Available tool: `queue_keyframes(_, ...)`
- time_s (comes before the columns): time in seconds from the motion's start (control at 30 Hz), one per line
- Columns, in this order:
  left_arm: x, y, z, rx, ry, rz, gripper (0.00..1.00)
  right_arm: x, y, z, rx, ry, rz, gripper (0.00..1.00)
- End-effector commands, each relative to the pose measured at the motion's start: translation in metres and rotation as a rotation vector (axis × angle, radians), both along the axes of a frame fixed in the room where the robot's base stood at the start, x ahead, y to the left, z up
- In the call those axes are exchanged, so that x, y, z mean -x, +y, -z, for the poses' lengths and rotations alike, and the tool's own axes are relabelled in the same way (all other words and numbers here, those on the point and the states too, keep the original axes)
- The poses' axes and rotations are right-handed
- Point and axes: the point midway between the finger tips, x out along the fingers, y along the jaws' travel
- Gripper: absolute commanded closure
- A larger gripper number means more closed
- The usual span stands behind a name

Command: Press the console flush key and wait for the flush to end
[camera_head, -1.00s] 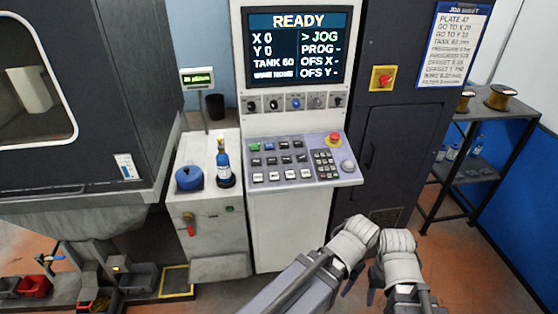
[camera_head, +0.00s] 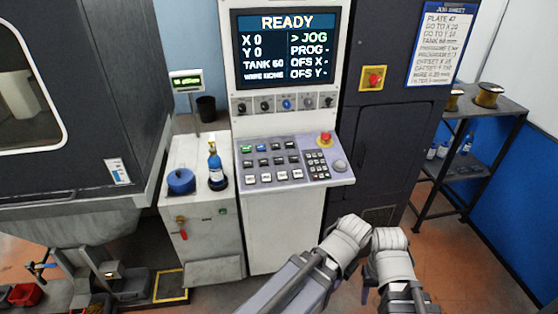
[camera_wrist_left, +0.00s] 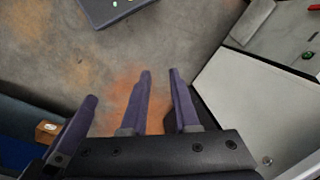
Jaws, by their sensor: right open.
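The console (camera_head: 288,210) stands ahead of me, with a sloping key panel (camera_head: 247,163). The panel has rows of dark and white keys, one green key (camera_head: 246,149), a keypad and a red stop button (camera_head: 325,139). Key labels are too small to read, so I cannot tell which is flush. The screen (camera_head: 287,48) reads READY, JOG and TANK 60. My left gripper (camera_wrist_left: 160,78) shows spread, empty fingers in the left wrist view, above the floor.
A dark machine (camera_head: 90,110) fills the left. A dark cabinet (camera_head: 385,140) and metal shelf (camera_head: 490,104) stand right. Floor is open at lower right.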

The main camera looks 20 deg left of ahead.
Motion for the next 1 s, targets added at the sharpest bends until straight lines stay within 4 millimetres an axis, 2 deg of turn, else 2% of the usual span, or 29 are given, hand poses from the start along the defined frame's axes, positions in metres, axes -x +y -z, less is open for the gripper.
queue_keyframes(0.03,0.0,0.0,0.0,0.0,0.0,0.0,0.78,0.0,0.0,0.0,0.0,0.0,0.0,0.5)
queue_keyframes(0.23,0.0,0.0,0.0,0.0,0.0,0.0,1.0,0.0,0.0,0.0,0.0,0.0,0.0,0.5)
queue_keyframes(1.0,0.0,0.0,0.0,0.0,0.0,0.0,1.0,0.0,0.0,0.0,0.0,0.0,0.0,0.5)
